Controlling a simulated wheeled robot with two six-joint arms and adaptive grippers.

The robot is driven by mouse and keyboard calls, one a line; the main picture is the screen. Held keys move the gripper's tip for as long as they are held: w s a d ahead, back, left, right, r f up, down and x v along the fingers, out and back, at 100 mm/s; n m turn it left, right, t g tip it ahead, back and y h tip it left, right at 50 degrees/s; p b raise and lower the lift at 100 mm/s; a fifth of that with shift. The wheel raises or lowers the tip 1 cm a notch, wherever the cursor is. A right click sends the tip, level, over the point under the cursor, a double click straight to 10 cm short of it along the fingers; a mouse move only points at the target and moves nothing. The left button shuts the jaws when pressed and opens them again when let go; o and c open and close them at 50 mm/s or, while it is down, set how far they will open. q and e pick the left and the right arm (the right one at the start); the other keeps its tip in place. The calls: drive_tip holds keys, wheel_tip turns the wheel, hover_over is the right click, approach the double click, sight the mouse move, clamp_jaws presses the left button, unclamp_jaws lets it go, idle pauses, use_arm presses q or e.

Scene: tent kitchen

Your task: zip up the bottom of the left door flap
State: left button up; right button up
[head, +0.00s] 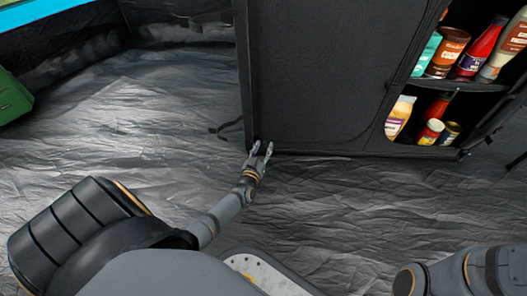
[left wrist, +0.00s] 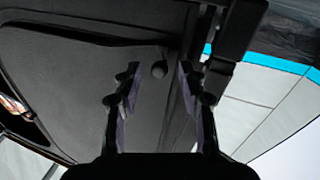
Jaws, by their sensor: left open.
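The left door flap (head: 312,75) is a black fabric panel on the front of a dark fabric cupboard; it hangs closed in the head view. My left gripper (head: 261,149) is open at the flap's bottom left corner. In the left wrist view the open fingers (left wrist: 155,80) point at the dark panel (left wrist: 70,65). A small round dark knob (left wrist: 159,70) shows between the fingertips, with nothing gripped. I cannot tell for sure whether it is the zip pull. My right gripper is out of view.
To the right, an open compartment holds bottles and jars, including a red bottle (head: 482,45) and a cream bottle (head: 399,117). A dark strap (head: 226,126) sticks out left of the cupboard. The crinkled grey floor (head: 130,115) is clear on the left. A green object (head: 12,98) stands at the left edge.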

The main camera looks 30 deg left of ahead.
use_arm(q)
drive_tip(key=shift+w+a, duration=0.1)
drive_tip(key=shift+w, duration=0.2)
clamp_jaws()
